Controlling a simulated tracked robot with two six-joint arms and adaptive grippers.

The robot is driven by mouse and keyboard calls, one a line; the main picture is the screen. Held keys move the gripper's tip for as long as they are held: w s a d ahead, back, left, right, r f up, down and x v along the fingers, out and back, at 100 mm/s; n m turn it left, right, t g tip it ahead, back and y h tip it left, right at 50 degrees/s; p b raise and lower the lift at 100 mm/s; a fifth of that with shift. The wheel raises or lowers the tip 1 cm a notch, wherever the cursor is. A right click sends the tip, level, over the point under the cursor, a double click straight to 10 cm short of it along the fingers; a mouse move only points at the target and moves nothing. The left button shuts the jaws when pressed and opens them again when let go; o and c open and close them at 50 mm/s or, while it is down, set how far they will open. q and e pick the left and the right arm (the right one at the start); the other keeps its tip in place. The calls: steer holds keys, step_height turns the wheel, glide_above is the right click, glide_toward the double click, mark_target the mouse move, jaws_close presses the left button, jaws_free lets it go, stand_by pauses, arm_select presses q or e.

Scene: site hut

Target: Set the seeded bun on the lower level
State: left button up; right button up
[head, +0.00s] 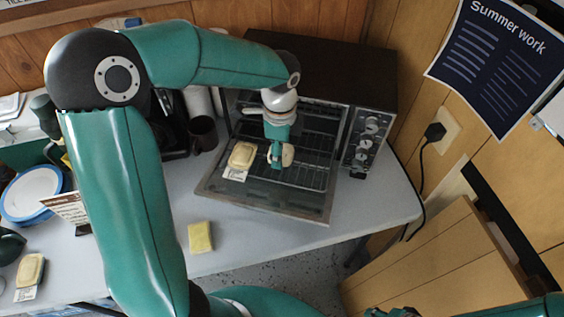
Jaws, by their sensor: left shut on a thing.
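The toaster oven (375,70) stands at the back with its glass door (262,195) folded down and wire racks (310,150) showing inside. My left gripper (275,157) is over the door at the oven's mouth, shut on a small pale tan bun (288,155). The gripper partly hides the bun, and seeds are too small to make out. I cannot tell whether the bun touches a rack. Part of my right gripper (392,312) shows at the bottom edge, too cut off to read.
A pale yellow block (243,155) with a label lies at the door's left side. A yellow sponge (200,237) lies on the grey table (330,230). A dark mug (203,133) stands left of the oven. A blue-rimmed plate (32,193) is far left.

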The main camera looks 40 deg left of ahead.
arm_select(q)
steer(key=shift+f, duration=2.5)
steer(key=shift+f, duration=0.15)
steer(key=o, duration=1.1)
steer(key=shift+o, duration=0.2)
steer(key=shift+r, duration=0.3)
step_height(320, 180, up, 12)
steer(key=shift+f, duration=0.1)
